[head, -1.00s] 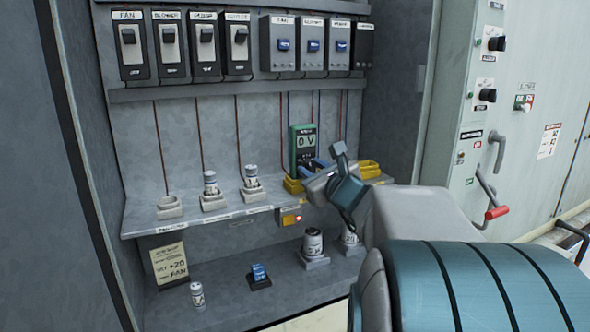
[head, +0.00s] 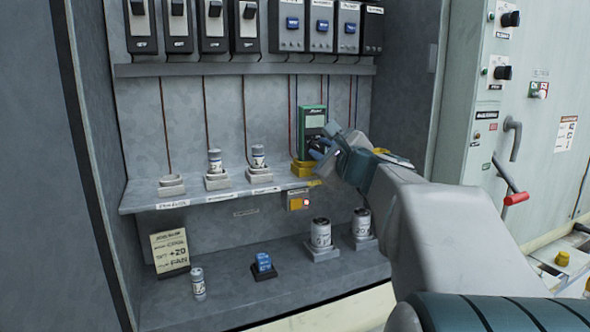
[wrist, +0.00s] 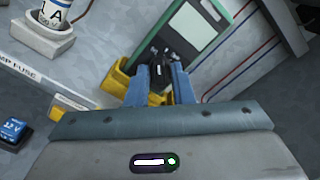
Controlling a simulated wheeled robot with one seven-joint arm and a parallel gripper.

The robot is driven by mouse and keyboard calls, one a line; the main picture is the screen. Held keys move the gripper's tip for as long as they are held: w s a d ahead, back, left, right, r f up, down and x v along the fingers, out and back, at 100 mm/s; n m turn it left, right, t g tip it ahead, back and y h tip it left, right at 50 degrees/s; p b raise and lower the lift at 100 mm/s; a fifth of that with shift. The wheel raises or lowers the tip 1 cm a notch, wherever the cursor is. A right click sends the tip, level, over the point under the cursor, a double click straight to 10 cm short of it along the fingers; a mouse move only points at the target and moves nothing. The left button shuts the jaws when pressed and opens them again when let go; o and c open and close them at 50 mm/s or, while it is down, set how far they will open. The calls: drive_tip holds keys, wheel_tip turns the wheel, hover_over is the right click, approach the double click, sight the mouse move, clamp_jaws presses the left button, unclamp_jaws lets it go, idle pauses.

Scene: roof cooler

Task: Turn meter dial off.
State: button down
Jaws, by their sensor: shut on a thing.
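The green meter (head: 312,117) stands in a yellow holder (head: 301,168) on the upper shelf. Its pale screen (wrist: 191,27) shows no digits that I can make out. The black meter dial (wrist: 157,66) sits below the screen in the wrist view. My gripper (wrist: 160,77) has its two blue fingers on either side of the dial, shut on it. In the head view my gripper (head: 322,150) is at the meter's lower front, and it hides the dial there.
White canisters (head: 258,157) stand in sockets on the upper shelf, left of the meter. More canisters (head: 321,233), a blue block (head: 263,263) and a note card (head: 170,251) are on the lower shelf. Switch boxes (head: 292,25) hang above. A red-handled lever (head: 515,198) is at right.

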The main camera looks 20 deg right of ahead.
drive_tip(key=shift+n+b, duration=1.8)
drive_tip(key=shift+b, duration=0.25)
drive_tip(key=c, duration=1.3)
unclamp_jaws()
drive_tip(key=shift+o, duration=0.2)
